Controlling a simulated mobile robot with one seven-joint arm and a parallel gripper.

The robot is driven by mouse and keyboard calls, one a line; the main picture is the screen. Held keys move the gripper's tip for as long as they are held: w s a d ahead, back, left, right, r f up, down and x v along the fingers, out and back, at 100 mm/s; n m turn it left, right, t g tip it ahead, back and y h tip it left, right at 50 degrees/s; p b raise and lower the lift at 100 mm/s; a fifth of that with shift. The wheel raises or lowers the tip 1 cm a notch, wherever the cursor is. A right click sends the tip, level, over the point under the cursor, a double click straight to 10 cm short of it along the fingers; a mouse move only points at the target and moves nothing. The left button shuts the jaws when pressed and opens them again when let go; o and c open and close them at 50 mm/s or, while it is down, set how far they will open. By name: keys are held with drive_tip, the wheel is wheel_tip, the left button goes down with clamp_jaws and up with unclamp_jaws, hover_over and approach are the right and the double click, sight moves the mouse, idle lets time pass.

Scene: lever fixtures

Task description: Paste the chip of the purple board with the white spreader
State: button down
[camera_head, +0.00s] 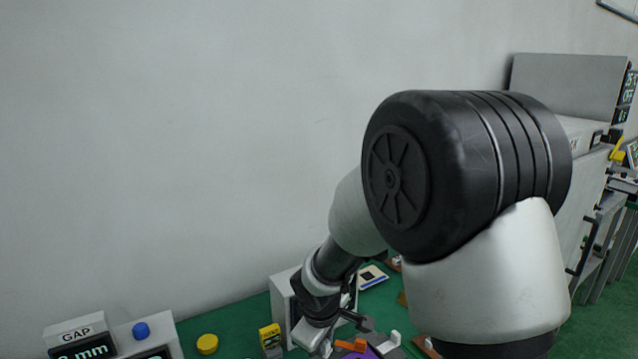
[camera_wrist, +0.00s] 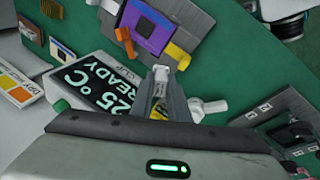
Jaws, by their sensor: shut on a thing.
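In the head view only part of the purple board (camera_head: 363,354) shows at the bottom edge. My gripper (camera_wrist: 161,74) is shut, its fingertips just below the board in the wrist view. A white piece (camera_wrist: 208,107), apparently the white spreader, juts out right of the fingers; the fingers hide the grip itself. I cannot tell the height above the board.
A box with a "25 °C READY" display (camera_wrist: 108,85) stands left of the fingers. A small yellow labelled block (camera_head: 270,336), a yellow button (camera_head: 207,344) and a gap display box (camera_head: 80,340) are on the green bench (camera_head: 225,318). A dark device (camera_wrist: 295,132) is at right.

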drive_tip(key=s+d+r+m+g+h+p, duration=0.1)
drive_tip(key=s+d+r+m+h+p, duration=0.1)
drive_tip(key=d+m, duration=0.35)
drive_tip(key=s+d+r+m+g+h+p, duration=0.1)
drive_tip(key=s+d+m+p, duration=0.1)
drive_tip(key=d+m, duration=0.4)
drive_tip(key=w+a+f+m+g+y+b, duration=0.1)
drive_tip(key=w+m, duration=0.4)
drive_tip(key=w+a+f+m+g+y+b, duration=0.1)
drive_tip(key=w+f+m+y+b, duration=0.1)
drive_tip(key=w+m, duration=0.3)
drive_tip(key=shift+a+f+m, duration=0.25)
drive_tip(key=shift+f+m, duration=0.05)
drive_tip(key=shift+m, duration=0.35)
drive_tip(key=shift+f+b, duration=3.1)
drive_tip(key=shift+f, duration=1.6)
drive_tip(key=shift+f, duration=0.3)
drive_tip(key=shift+w+d, duration=0.15)
